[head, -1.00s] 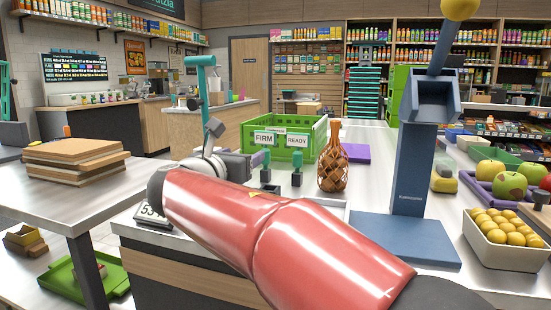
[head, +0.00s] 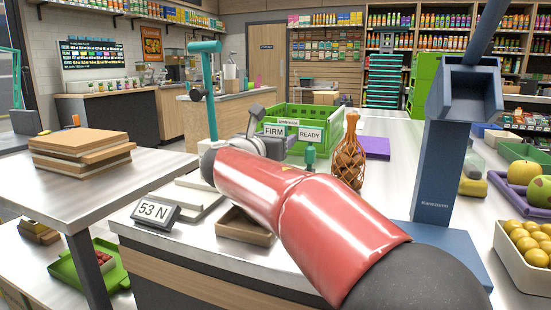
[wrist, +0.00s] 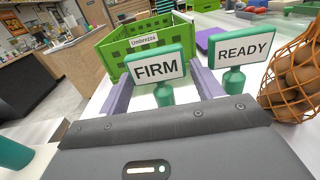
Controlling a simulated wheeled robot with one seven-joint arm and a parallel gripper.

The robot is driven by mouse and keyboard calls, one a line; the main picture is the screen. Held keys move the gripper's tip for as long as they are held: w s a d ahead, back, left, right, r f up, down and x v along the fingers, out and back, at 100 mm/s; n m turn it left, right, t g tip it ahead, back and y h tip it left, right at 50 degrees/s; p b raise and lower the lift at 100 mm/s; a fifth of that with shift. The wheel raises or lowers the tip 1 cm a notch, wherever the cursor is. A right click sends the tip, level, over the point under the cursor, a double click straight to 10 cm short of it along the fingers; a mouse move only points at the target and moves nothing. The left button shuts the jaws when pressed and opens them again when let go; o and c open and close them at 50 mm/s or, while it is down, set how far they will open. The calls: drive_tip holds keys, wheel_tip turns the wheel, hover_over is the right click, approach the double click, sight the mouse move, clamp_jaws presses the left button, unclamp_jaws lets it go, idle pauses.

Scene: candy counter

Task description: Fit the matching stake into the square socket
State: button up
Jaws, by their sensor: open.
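The FIRM stake, a white sign (wrist: 156,68) in a teal frame on a teal stem, stands upright; its sign shows in the head view (head: 274,131). The READY stake (wrist: 243,49) stands to its right and shows in the head view (head: 310,134). My gripper (wrist: 161,84) is open, its two purple fingers apart on either side of the FIRM stem. Whether they touch it I cannot tell. My red arm and gripper body hide the foot of the stakes. I cannot make out the square socket.
A green crate (head: 330,117) is behind the signs. A brown tray (head: 243,228) and a "53 N" display (head: 154,213) sit in front.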

drive_tip(key=shift+w+d, duration=0.2)
drive_tip(key=shift+w, duration=0.3)
drive_tip(key=c, duration=1.1)
drive_tip(key=shift+o, duration=0.2)
drive_tip(key=shift+r, duration=0.1)
